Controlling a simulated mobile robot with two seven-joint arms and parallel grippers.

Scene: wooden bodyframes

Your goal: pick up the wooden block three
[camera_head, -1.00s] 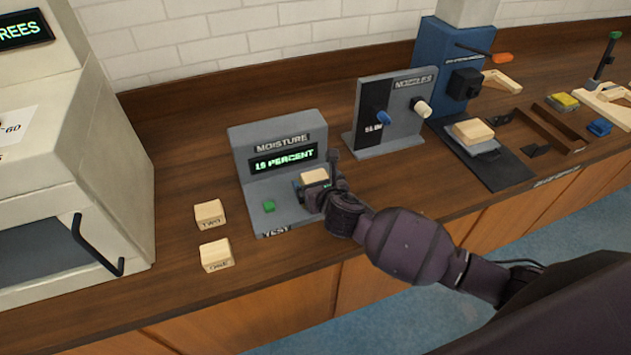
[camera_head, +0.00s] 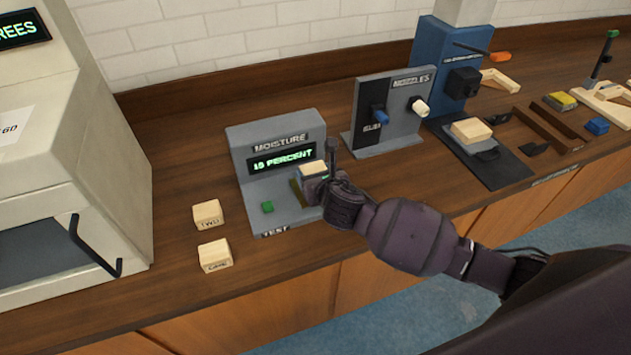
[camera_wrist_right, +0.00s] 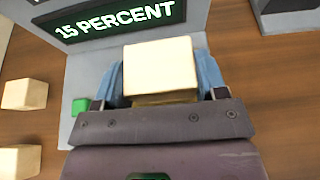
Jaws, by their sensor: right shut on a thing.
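A pale wooden block (camera_head: 313,168) is at the moisture tester's base, between the fingers of my right gripper (camera_head: 314,180). No label shows on its visible faces. In the right wrist view the same block (camera_wrist_right: 160,68) sits between the blue fingers of my right gripper (camera_wrist_right: 160,88), which is shut on it. I cannot tell whether the block touches the tester's base. The grey moisture tester (camera_head: 265,172) reads 15 percent in the wrist view. My left gripper is not in view.
Blocks marked TWO (camera_head: 207,214) and ONE (camera_head: 214,256) lie on the counter to the left. A green button (camera_head: 267,207) is on the tester. The nozzles panel (camera_head: 390,110) stands behind right. A white machine (camera_head: 60,150) with a black handle fills the left.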

